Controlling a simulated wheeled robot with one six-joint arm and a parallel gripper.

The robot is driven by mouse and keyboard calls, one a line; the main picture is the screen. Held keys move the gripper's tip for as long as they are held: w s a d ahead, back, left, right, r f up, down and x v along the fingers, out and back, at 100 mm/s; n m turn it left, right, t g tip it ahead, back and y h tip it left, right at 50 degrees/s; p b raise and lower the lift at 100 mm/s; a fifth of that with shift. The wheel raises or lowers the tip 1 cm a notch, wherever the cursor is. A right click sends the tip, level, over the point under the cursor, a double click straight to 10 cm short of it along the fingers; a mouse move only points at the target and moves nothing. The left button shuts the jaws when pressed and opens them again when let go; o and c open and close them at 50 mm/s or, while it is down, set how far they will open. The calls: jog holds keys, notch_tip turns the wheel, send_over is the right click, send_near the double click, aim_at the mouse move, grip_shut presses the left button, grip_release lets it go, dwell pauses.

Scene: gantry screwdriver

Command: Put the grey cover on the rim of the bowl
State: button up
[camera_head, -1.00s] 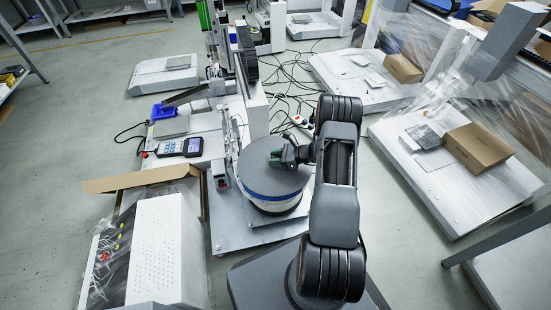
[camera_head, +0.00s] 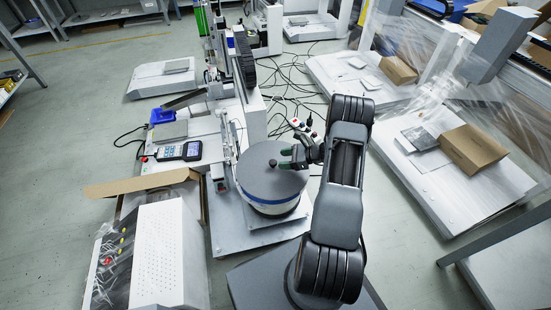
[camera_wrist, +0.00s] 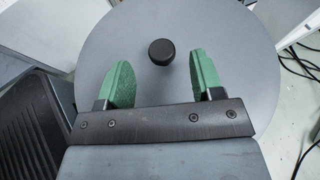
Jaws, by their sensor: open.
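The grey cover (camera_head: 262,184) is a flat round disc with a small dark knob (camera_head: 272,163) at its middle. It lies on top of the white bowl (camera_head: 272,207), which has a blue band below its rim. From the head view the cover looks level on the bowl, though the wrist view does not show the rim. My gripper (camera_head: 290,160) is open just right of the knob. In the wrist view the green fingertips (camera_wrist: 158,68) stand apart, and the knob (camera_wrist: 161,52) is free in front of the gap between them. The cover (camera_wrist: 235,45) fills most of that view.
The bowl stands on a grey plate (camera_head: 240,232). A gantry frame (camera_head: 252,100) rises behind it. A handheld device (camera_head: 182,151) lies to the left, and a perforated white box (camera_head: 158,255) stands front left. Cables (camera_head: 290,85) lie on the floor behind.

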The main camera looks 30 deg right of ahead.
jog(key=p+v, duration=0.1)
jog(key=v, duration=0.5)
jog(key=shift+d+r, duration=0.1)
jog(key=shift+s+r+p, duration=0.1)
jog(key=shift+r+p, duration=0.2)
jog(key=shift+r, duration=0.1)
jog(key=s+a+r+n+g+h, duration=0.3)
jog(key=a+r+n+g, duration=0.4)
jog(key=a+r+n, duration=0.6)
jog(key=s+a+r+n+t+h, duration=0.1)
jog(key=s+a+r+n+h, duration=0.2)
jog(key=s+r+n+h, duration=0.1)
jog(key=s+a+r+n+t+h, duration=0.1)
jog(key=s+a+r+n+h, duration=0.2)
jog(key=s+r+n, duration=0.4)
jog(key=shift+s+r+n+h, duration=0.2)
jog(key=shift+s+n+h, duration=0.3)
jog(key=shift+s, duration=0.5)
jog(key=shift+a, duration=0.1)
